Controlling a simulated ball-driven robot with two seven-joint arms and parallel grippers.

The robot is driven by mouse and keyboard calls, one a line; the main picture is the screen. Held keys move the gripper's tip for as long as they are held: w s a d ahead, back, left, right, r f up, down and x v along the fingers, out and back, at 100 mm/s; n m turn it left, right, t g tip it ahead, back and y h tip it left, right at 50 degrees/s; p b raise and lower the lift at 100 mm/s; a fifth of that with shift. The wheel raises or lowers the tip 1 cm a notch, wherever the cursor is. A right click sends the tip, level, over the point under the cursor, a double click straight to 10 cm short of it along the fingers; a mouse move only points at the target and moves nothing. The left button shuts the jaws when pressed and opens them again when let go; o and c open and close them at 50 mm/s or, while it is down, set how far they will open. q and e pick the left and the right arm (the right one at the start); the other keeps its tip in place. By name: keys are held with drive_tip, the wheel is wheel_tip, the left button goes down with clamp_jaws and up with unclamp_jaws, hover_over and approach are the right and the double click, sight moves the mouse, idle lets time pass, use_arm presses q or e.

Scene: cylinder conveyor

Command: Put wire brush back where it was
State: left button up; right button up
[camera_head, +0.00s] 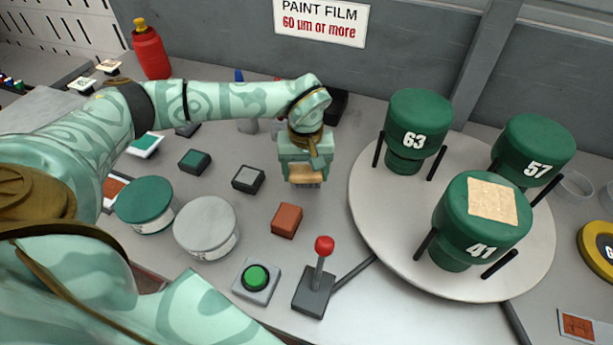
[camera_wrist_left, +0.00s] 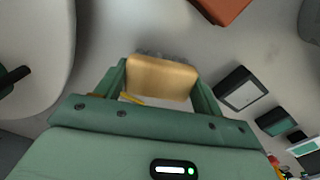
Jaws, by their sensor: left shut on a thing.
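The wire brush (camera_head: 307,169) has a tan wooden block and grey bristles. My left gripper (camera_head: 306,163) is shut on it and points down over the grey table, left of the turntable. In the left wrist view the brush's tan block (camera_wrist_left: 163,78) sits between the two green fingers of the left gripper (camera_wrist_left: 160,88), with the bristles facing away from the palm. I cannot tell whether the bristles touch the table. My right gripper is in neither view.
The turntable (camera_head: 376,240) with several numbered green cylinders (camera_head: 417,120) stands right. A red-brown block (camera_head: 286,221), green button (camera_head: 256,279) and red-knobbed lever (camera_head: 316,282) lie in front. Small dark-edged blocks (camera_head: 248,179) and round tubs (camera_head: 206,226) are left. A dark object (camera_head: 338,106) is behind.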

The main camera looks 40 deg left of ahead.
sight(306, 170)
use_arm(q)
drive_tip(key=shift+f, duration=0.8)
drive_tip(key=shift+f, duration=0.1)
drive_tip(key=o, duration=1.1)
drive_tip(key=shift+c, duration=0.2)
wheel_tip(306, 170, up, 12)
drive_tip(key=p, duration=0.3)
